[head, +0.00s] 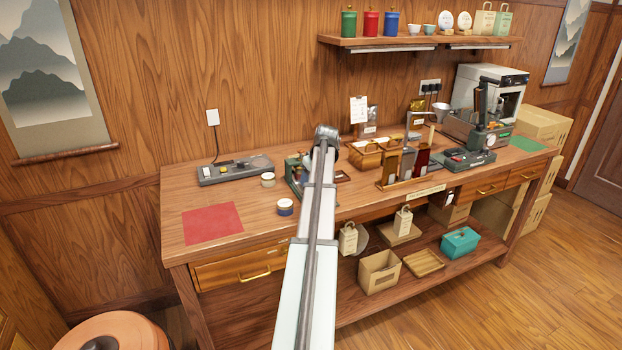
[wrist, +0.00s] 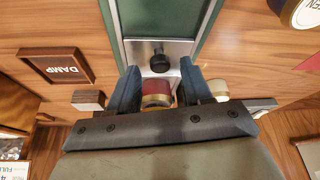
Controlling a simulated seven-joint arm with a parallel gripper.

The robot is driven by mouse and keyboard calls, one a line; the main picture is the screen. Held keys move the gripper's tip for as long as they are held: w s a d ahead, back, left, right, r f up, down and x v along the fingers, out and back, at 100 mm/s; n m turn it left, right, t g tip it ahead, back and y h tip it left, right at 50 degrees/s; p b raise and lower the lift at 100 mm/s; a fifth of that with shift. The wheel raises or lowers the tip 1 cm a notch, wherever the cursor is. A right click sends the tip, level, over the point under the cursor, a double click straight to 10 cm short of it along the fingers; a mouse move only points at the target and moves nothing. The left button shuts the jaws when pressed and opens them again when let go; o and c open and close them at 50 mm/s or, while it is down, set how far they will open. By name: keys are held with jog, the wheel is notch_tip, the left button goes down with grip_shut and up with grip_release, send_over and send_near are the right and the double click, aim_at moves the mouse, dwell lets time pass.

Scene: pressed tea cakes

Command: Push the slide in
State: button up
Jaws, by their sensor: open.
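In the wrist view, the slide (wrist: 138,50) is a pale metal plate with a black knob (wrist: 159,62), at the end of a dark green panel (wrist: 157,17) with metal edges. My gripper (wrist: 159,75) is open, with one blue-grey finger on each side of the knob. I cannot tell whether the fingers touch the slide. A red and cream round piece (wrist: 157,95) shows between the fingers, nearer the palm. In the head view, a green unit (head: 294,175) stands on the bench, partly hidden by my arm, which also hides my gripper.
In the wrist view, a wooden tray marked DAMP (wrist: 55,67) lies to the left and a dark round tin (wrist: 301,12) at top right. In the head view, two tins stand left of my arm, by a red mat (head: 212,223); a wooden caddy (head: 366,158) stands right.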

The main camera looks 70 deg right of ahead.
jog(key=v, duration=1.4)
jog(key=shift+w, duration=0.15)
